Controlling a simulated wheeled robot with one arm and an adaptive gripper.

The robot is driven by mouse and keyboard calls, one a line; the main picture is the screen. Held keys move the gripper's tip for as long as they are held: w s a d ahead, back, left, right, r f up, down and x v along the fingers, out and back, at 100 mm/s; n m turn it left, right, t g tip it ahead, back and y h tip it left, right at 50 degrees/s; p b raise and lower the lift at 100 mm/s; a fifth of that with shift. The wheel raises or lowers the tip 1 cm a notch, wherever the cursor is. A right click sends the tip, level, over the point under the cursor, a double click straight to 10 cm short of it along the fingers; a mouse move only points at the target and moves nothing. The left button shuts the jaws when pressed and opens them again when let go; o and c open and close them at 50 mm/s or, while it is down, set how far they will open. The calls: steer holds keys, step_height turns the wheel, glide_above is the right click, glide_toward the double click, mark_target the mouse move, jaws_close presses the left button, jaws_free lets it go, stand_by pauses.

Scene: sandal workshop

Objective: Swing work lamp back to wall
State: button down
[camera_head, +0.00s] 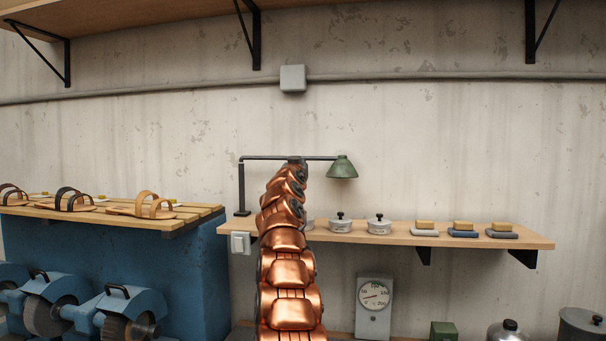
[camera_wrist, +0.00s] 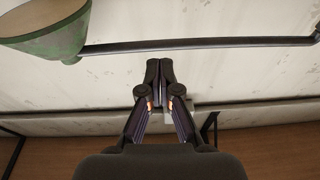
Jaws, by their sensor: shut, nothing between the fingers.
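The work lamp has a green shade (camera_head: 342,167) hanging at the right end of a dark horizontal arm (camera_head: 262,157). The arm comes from an upright post (camera_head: 241,187) on the wall shelf. My copper arm rises in front of the shelf and covers the middle of the lamp arm. In the wrist view my gripper (camera_wrist: 159,62) is shut with its fingertips together and nothing between them. There the lamp arm (camera_wrist: 215,44) crosses just beyond the fingertips, and the shade (camera_wrist: 50,30) is at upper left. I cannot tell whether the fingers touch the arm.
The wall shelf (camera_head: 530,241) holds several lidded tins and brushes right of my arm. A blue machine (camera_head: 190,270) with sandals on its wooden top stands at left. A dial gauge (camera_head: 374,300) is below the shelf. The wall above the lamp is clear up to a pipe (camera_head: 430,76).

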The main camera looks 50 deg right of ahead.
steer(key=b+v, duration=0.9)
steer(key=b, duration=0.1)
steer(key=shift+a, duration=0.3)
